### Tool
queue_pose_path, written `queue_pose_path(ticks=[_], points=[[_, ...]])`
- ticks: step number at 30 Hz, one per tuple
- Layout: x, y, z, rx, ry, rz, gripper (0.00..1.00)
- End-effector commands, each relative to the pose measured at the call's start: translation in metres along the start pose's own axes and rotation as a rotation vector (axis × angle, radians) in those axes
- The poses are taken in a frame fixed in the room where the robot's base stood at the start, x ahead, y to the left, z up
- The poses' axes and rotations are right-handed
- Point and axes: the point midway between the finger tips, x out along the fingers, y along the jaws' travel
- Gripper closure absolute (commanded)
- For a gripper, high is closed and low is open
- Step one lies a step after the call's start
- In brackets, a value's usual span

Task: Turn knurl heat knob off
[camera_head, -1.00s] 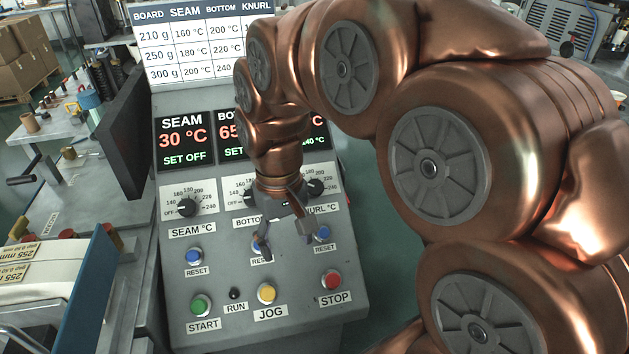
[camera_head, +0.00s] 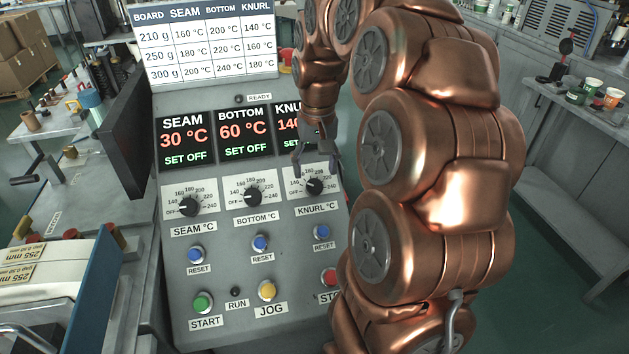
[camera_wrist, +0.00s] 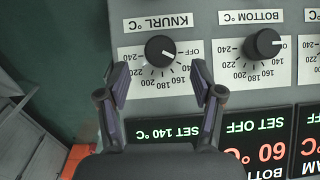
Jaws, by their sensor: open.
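The knurl heat knob (camera_head: 315,185) is a round black dial on a white scale plate, rightmost of three on the sloped panel. In the wrist view the knob (camera_wrist: 159,52) appears upside down, with its white mark toward the low end of the scale, near OFF and 140. The knurl display (camera_wrist: 165,130) reads SET 140 °C in green; in the head view the arm partly covers it. My gripper (camera_head: 318,166) is open just above the knob. In the wrist view its fingertips (camera_wrist: 160,84) are spread below the knob, apart from it, with nothing between them.
The bottom knob (camera_head: 252,196) and seam knob (camera_head: 188,207) stand to the left, their displays showing SET OFF. Blue reset buttons (camera_head: 260,243) and the start (camera_head: 202,303), jog and stop buttons lie lower. A dark screen (camera_head: 120,130) juts out at the panel's left edge.

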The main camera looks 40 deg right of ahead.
Motion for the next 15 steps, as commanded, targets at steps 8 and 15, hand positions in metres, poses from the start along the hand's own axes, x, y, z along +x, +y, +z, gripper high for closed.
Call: queue_pose_path(ticks=[8,15], points=[[0.033,0.000,0.001,0.001,-0.004,0.000,0.34],[0.048,0.000,-0.001,0.000,0.001,-0.001,0.34]])
